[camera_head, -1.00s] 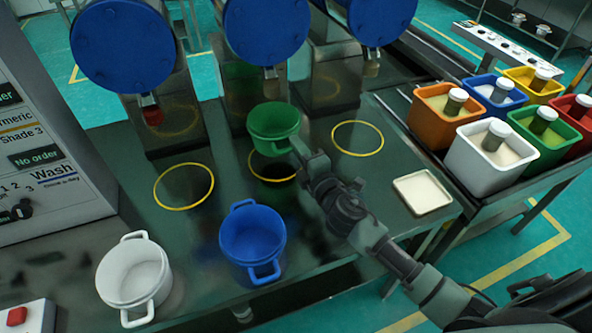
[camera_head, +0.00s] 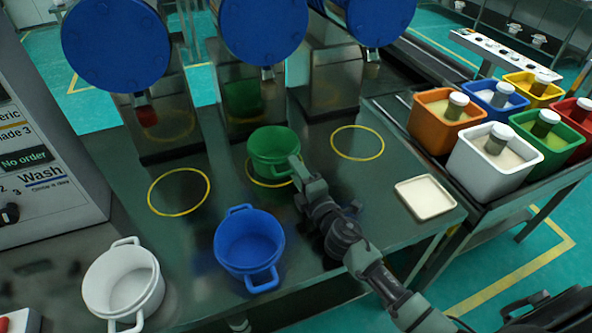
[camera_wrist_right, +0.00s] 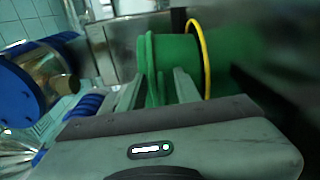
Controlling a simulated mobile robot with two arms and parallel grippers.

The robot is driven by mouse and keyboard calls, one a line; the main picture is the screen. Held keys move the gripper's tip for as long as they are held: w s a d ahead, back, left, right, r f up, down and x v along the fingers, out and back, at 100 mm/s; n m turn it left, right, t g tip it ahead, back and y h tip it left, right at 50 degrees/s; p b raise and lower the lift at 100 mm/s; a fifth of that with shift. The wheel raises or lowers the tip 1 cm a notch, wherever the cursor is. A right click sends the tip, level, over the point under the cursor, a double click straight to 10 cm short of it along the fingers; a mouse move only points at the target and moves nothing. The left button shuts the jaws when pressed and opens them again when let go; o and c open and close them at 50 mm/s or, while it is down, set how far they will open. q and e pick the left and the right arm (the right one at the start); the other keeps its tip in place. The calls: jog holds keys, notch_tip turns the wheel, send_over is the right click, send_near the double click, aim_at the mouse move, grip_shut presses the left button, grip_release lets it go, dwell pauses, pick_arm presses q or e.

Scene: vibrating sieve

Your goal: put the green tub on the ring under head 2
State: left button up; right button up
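The green tub (camera_head: 274,143) is upright at the middle ring, under the middle blue sieve head (camera_head: 262,28). The yellow ring (camera_head: 268,186) shows around the front of the tub's base; the tub hides its back. I cannot tell whether the base touches the table or hovers slightly above it. My right gripper (camera_head: 297,167) is at the tub's right front side, shut on its handle. In the right wrist view the green tub (camera_wrist_right: 178,58) lies between and beyond the fingers, with the yellow ring (camera_wrist_right: 205,60) close to its base.
The blue tub (camera_head: 249,243) and white tub (camera_head: 123,283) stand nearer the front. Empty rings lie at left (camera_head: 151,196) and right (camera_head: 358,142). A cream tray (camera_head: 425,197) is at the right edge; several coloured bins stand beyond, including a white bin (camera_head: 480,165).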

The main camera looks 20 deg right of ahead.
jog(key=s, duration=0.3)
jog(key=s+d, duration=0.1)
jog(key=s, duration=0.3)
jog(key=s+b, duration=0.1)
jog(key=s, duration=0.2)
jog(key=shift+s+d, duration=0.15)
jog(key=shift+s, duration=0.25)
jog(key=shift+s+r, duration=0.15)
jog(key=shift+s, duration=0.4)
